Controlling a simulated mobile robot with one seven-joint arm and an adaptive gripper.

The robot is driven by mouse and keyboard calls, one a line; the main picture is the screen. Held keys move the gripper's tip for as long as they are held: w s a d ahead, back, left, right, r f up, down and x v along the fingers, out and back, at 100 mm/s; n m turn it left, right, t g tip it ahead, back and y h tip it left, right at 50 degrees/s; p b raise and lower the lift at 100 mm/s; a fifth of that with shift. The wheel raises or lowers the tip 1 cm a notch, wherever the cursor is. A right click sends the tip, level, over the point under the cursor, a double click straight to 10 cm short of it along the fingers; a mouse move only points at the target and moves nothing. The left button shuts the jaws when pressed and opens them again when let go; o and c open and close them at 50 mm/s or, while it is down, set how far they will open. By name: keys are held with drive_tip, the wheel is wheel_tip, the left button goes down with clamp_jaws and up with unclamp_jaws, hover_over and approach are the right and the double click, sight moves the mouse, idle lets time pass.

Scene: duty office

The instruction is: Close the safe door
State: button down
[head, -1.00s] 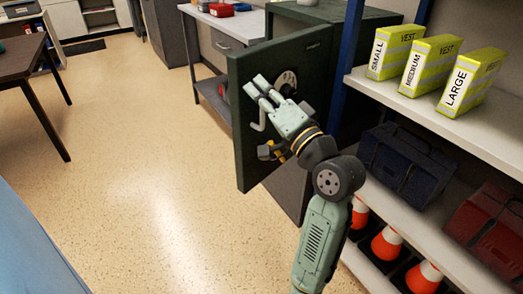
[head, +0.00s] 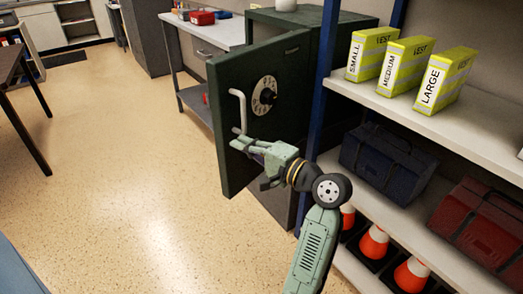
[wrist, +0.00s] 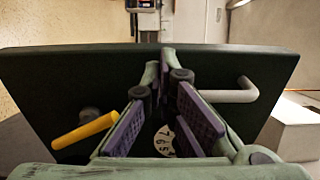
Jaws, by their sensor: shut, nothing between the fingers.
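The dark green safe door (head: 225,80) stands open, swung out from the safe body (head: 290,22), with its outer face towards me. A white dial (head: 264,95) and a pale bar handle (head: 240,108) are on that face. My gripper (head: 234,143) is at the lower end of the handle, below the dial; contact with the door is unclear. In the wrist view my gripper (wrist: 166,58) has its fingertips together with nothing between them. The handle (wrist: 230,96) is to their right, a yellow bar (wrist: 85,131) to their left, and the dial (wrist: 164,140) partly hidden behind the fingers.
A shelf unit at right holds yellow vest boxes (head: 408,72), blue (head: 388,160) and red (head: 488,225) cases and orange cones (head: 373,243). A bench (head: 205,33) stands behind the door. A brown table (head: 20,70) is at left. The floor (head: 120,150) between is clear.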

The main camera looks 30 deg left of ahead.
sight(225, 136)
drive_tip(key=shift+w+a, duration=0.2)
drive_tip(key=shift+a, duration=1.55)
drive_tip(key=shift+a+p, duration=0.1)
drive_tip(key=shift+p, duration=0.2)
